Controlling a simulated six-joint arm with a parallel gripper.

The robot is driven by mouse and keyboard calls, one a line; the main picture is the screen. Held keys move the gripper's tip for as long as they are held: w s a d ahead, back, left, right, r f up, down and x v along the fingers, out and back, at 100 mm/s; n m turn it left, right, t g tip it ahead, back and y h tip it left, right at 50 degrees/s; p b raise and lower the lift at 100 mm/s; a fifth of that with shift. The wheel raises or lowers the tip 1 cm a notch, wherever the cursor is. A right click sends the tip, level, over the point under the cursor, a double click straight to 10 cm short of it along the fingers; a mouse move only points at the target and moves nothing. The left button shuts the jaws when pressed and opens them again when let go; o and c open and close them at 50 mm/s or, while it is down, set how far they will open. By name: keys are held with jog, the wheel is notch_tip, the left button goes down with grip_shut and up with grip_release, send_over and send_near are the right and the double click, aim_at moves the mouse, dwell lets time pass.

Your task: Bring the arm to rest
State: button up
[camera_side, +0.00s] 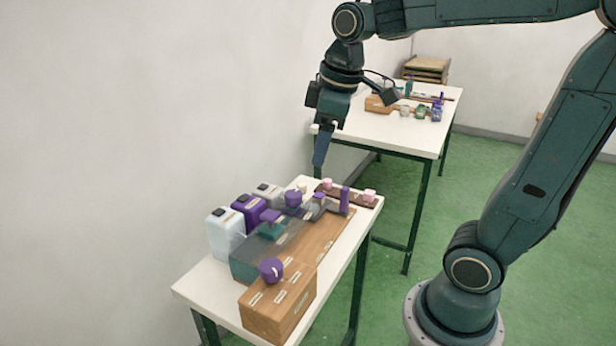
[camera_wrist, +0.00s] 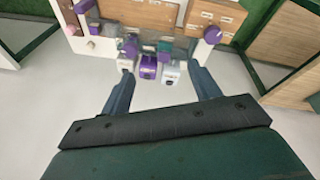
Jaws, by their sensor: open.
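My gripper (camera_side: 321,152) hangs in the air above the back end of the near white table (camera_side: 190,289), pointing down. In the wrist view my gripper (camera_wrist: 162,88) has its two fingers spread wide apart with nothing between them. Beyond the fingertips in that view stand a white container, a purple container (camera_wrist: 148,66) and another pale container. The side view shows the purple container (camera_side: 249,211) in the row along the table's left edge.
A wooden block (camera_side: 280,310) with a purple round piece (camera_side: 271,270) stands at the table's near end. A dark translucent box (camera_side: 250,262) is beside it. A second white table (camera_side: 400,134) with smaller items stands behind. Green floor lies open between the tables and my base.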

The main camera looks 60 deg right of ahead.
jog(key=s+a+f+m+t, duration=0.2)
jog(key=s+a+f+m, duration=0.1)
jog(key=s, duration=0.8)
jog(key=shift+a+m+t, duration=0.3)
jog(key=shift+a+m, duration=0.35)
jog(key=shift+m, duration=0.05)
